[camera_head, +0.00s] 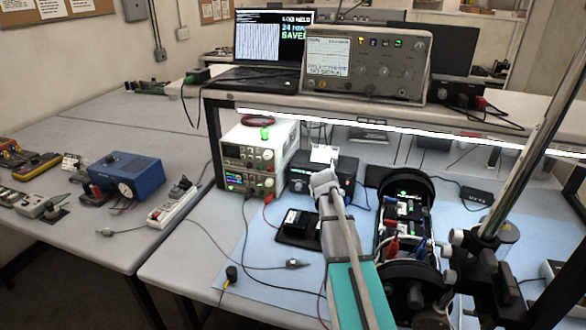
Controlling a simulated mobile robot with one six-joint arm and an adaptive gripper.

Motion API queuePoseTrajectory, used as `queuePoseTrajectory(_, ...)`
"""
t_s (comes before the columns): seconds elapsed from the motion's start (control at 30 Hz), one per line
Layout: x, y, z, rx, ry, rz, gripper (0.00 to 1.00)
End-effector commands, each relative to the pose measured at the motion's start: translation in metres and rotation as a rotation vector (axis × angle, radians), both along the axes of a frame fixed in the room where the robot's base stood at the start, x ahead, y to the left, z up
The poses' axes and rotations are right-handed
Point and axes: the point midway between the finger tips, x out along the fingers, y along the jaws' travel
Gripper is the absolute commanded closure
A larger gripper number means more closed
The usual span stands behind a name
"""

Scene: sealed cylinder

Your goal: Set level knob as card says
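A black instrument box (346,183) stands under the shelf, beside the stacked power supplies. Its front is partly covered by my arm, and I cannot make out a level knob on it. A small white card (324,153) stands at the top of the box; its writing is too small to read. My arm reaches up from the bottom of the view, and its pale end, which seems to be my gripper (322,180), lies in front of the box. I cannot tell whether it touches the box or whether its fingers are open. Nothing held is visible.
An open black cylinder (428,192) with boards and wires lies right of my arm. Stacked power supplies (251,160) stand left. A shelf (370,119) carrying an oscilloscope (366,65) and laptop (270,45) spans above. Loose leads cross the blue mat (255,250); a metal pole (530,120) rises right.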

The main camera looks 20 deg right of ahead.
Motion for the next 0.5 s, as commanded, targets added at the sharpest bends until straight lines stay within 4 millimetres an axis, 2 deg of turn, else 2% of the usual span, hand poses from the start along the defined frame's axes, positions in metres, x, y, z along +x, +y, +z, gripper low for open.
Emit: queuePoseTrajectory(0.5,0.0035,0.0034,-0.0036,-0.211,0.14,0.002,0.31)
